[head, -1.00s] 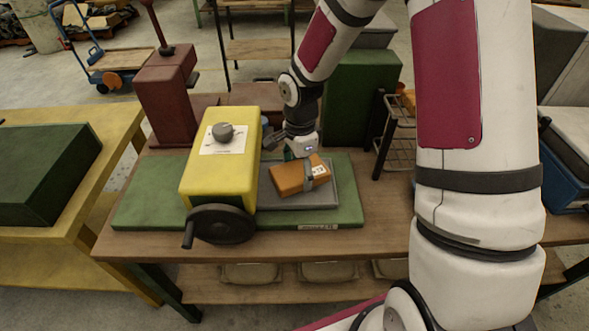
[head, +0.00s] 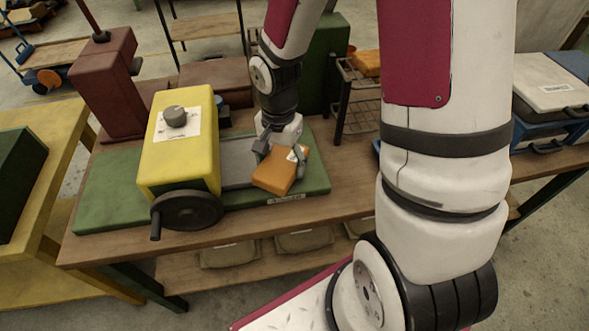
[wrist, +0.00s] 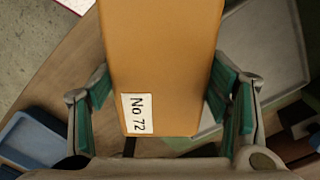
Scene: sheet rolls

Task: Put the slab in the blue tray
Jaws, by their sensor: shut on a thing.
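The slab is an orange block (head: 279,172) with a white label reading "No 72", which shows in the wrist view (wrist: 165,70). My gripper (head: 282,155) is shut on it, one finger on each side. The slab hangs above the right end of the machine's green base (head: 316,182), beside the grey bed plate (head: 238,162). A blue tray (wrist: 38,141) shows at the lower left of the wrist view and looks empty where visible. In the head view my arm hides nearly all of it.
A yellow machine head (head: 180,145) with a black handwheel (head: 187,210) stands just left of the slab. A dark wire rack (head: 358,100) holding another orange block (head: 366,62) stands behind right. A blue case (head: 550,95) sits at the bench's right. Bare bench (head: 345,203) lies in front.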

